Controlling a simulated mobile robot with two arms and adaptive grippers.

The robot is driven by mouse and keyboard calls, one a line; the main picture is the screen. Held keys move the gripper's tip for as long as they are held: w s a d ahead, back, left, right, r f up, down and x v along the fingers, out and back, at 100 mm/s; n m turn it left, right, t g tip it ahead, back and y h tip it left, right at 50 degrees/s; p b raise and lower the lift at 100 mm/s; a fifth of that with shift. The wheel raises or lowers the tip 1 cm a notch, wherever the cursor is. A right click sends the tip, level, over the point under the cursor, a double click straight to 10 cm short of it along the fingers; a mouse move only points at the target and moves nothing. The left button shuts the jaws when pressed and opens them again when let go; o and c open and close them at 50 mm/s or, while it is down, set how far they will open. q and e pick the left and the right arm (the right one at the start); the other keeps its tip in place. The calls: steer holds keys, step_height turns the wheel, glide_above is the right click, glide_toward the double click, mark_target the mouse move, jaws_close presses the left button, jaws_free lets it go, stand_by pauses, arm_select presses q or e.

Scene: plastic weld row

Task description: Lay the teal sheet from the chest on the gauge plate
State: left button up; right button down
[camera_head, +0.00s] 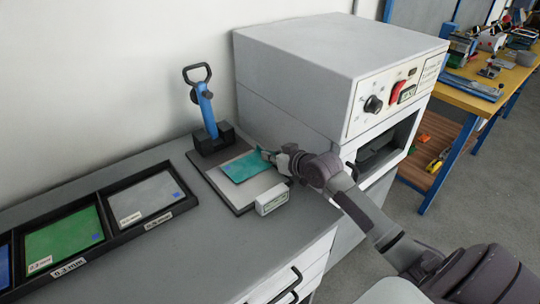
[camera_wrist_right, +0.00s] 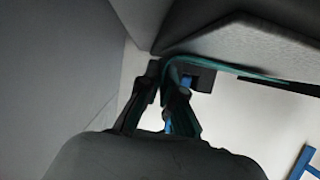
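The teal sheet (camera_head: 247,166) is over the gauge plate (camera_head: 233,207), covering its upper middle in the head view. I cannot tell whether it touches the plate or hangs just above it. My right gripper (camera_head: 268,155) is at the sheet's right edge. In the right wrist view the sheet (camera_wrist_right: 235,69) shows nearly edge-on as a thin teal strip, with its near end between the fingers of my right gripper (camera_wrist_right: 164,88), which look closed on it. A blue lever-handled clamp or gauge (camera_head: 206,106) stands at the plate's back. My left gripper is not in view.
A small white readout box (camera_head: 272,199) stands at the plate's front right. Black trays with a green sheet (camera_head: 64,236) and a grey sheet (camera_head: 145,196) lie left. A large pale machine (camera_head: 318,60) with a knob panel and open slot stands behind my right arm.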

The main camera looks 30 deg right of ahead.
steer(key=shift+r, duration=0.1)
steer(key=c, duration=1.3)
jaws_free()
steer(key=shift+s, duration=0.2)
steer(key=v, duration=1.1)
steer(key=shift+s+r, duration=0.25)
steer(key=shift+s, duration=0.05)
steer(key=shift+f, duration=0.1)
